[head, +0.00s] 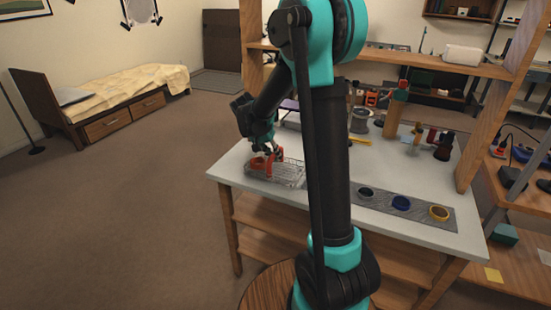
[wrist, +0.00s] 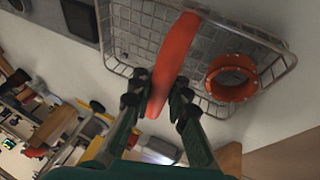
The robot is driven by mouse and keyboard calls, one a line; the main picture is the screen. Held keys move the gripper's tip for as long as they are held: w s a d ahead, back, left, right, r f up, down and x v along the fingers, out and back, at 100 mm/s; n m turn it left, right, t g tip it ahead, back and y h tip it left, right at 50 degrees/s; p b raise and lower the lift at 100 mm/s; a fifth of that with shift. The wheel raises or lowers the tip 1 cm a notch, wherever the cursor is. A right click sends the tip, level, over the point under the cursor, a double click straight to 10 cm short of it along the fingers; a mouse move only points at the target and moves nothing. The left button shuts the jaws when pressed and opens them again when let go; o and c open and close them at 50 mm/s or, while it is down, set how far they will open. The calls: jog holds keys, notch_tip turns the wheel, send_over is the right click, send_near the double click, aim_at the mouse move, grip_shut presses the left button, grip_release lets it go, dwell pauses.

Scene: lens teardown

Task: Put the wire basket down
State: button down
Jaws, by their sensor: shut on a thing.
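The wire basket (head: 290,175) is at the left end of the white worktop in the head view. Its wire mesh (wrist: 135,30) fills the upper part of the wrist view. My gripper (head: 270,150) is over the basket's left part. Its fingers (wrist: 160,97) are closed on an orange bar (wrist: 174,55), which looks like the basket's handle. An orange ring (wrist: 231,77) lies in the basket. The basket looks level and very close to the worktop; I cannot tell whether it touches it.
A spool (head: 359,120) and small coloured parts stand farther back. My arm hides the middle.

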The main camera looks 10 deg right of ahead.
jog(key=shift+f, duration=0.3)
jog(key=shift+f, duration=0.1)
jog(key=c, duration=1.5)
grip_release()
jog(key=shift+o, duration=0.2)
